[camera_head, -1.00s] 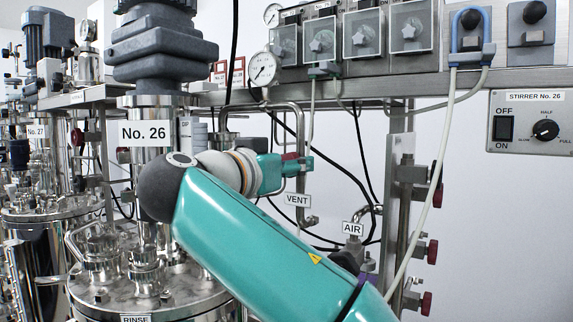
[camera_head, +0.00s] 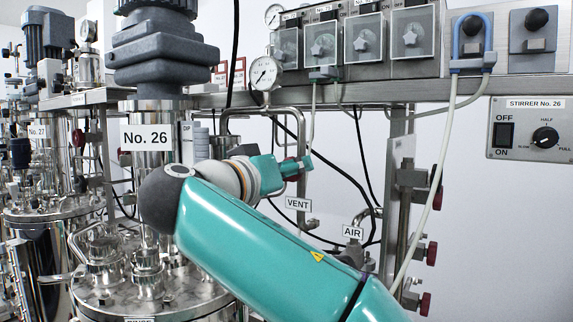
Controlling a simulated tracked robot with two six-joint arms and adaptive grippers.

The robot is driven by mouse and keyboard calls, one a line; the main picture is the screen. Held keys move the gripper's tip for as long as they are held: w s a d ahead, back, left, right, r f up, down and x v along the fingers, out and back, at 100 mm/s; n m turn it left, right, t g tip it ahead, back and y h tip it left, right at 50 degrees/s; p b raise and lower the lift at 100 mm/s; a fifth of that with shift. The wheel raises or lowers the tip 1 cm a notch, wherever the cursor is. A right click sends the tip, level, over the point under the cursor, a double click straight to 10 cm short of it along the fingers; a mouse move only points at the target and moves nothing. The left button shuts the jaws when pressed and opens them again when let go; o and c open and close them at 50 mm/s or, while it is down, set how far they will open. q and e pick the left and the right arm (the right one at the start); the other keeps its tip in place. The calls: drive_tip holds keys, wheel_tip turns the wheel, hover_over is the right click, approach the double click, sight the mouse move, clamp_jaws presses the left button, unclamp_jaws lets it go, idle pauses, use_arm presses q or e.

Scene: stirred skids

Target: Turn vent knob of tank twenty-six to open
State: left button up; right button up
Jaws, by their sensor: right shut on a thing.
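Tank twenty-six (camera_head: 150,290) is a shiny steel vessel at the lower left, with a "No. 26" label (camera_head: 146,138) on its neck. The VENT label (camera_head: 298,204) hangs on the pipework right of it. My right gripper (camera_head: 298,166), teal, is just above that label and shut on the vent knob. The knob is almost wholly hidden by the fingers, so its exact angle cannot be read. My left gripper is not in view.
The AIR label (camera_head: 352,232) and a steel post with red knobs (camera_head: 431,253) stand to the right. A pressure gauge (camera_head: 265,73) and hoses are close above my gripper. The stirrer panel (camera_head: 529,128) is at the far right.

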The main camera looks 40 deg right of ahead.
drive_tip(key=n, duration=0.1)
drive_tip(key=n+p, duration=0.1)
drive_tip(key=n, duration=0.1)
drive_tip(key=n+p, duration=0.1)
drive_tip(key=shift+d+r+n, duration=0.1)
drive_tip(key=shift+r+n, duration=0.2)
drive_tip(key=n+p, duration=0.3)
drive_tip(key=n, duration=0.1)
drive_tip(key=shift+n, duration=0.3)
drive_tip(key=n+p, duration=0.4)
drive_tip(key=n, duration=0.1)
drive_tip(key=shift+f, duration=0.1)
drive_tip(key=shift+f+n+p, duration=0.15)
drive_tip(key=shift+n+p, duration=0.5)
drive_tip(key=shift+n, duration=0.25)
drive_tip(key=shift+f+n+p, duration=0.15)
drive_tip(key=shift+n+p, duration=0.45)
drive_tip(key=shift+n, duration=0.3)
drive_tip(key=shift+f, duration=0.1)
drive_tip(key=o, duration=1.1)
drive_tip(key=shift+w, duration=0.15)
drive_tip(key=shift+o, duration=0.2)
